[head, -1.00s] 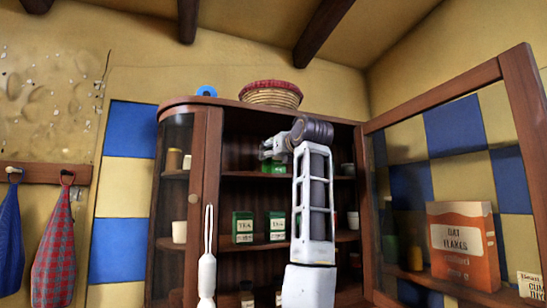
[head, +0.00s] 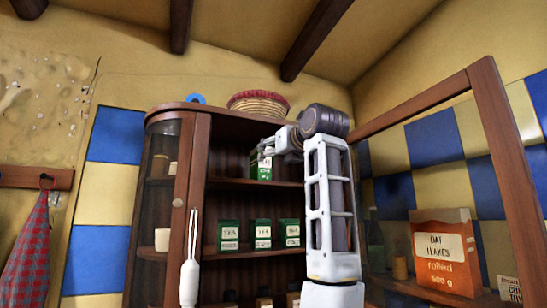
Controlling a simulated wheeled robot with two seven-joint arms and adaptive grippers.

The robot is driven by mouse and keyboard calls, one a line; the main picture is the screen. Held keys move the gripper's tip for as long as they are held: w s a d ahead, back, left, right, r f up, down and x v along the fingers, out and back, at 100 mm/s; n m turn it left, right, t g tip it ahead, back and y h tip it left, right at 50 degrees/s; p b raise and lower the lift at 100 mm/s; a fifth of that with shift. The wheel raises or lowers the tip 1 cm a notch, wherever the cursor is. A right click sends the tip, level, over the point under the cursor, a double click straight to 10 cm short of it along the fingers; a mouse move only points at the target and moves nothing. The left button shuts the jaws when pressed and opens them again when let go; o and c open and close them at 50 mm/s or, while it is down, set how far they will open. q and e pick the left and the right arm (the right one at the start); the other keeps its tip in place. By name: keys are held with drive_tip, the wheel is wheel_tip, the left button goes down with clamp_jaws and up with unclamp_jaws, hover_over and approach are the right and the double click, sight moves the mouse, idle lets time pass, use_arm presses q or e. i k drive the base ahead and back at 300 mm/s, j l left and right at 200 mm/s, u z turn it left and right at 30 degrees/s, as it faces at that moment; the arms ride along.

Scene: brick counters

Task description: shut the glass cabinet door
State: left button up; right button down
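The glass cabinet door (head: 505,150) stands wide open on the right side of the dark wooden cabinet (head: 165,112). Its brown frame surrounds a clear pane, and its lower part is out of the picture. One grey-white arm rises from the bottom centre-right in front of the cabinet; I take it as my right. Its gripper (head: 266,151) is at the upper shelf, by a green tin (head: 263,170), apart from the door. The fingers are too small to tell whether they hold the tin. My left gripper is not in view.
Three green tea tins (head: 263,234) stand on the middle shelf. A white object (head: 190,280) hangs by a loop at the left cabinet frame. A basket (head: 258,104) sits on top. An oat flakes box (head: 445,252) shows through the open door's frame.

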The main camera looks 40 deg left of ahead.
sight(528, 229)
drive_tip(key=k+l+u, duration=0.1)
drive_tip(key=u, duration=0.15)
drive_tip(key=k+l+u, duration=0.1)
drive_tip(key=u, duration=0.2)
drive_tip(key=i+u, duration=0.1)
drive_tip(key=u, duration=0.25)
drive_tip(key=i+j+u, duration=0.1)
drive_tip(key=u, duration=0.25)
drive_tip(key=k, duration=0.45)
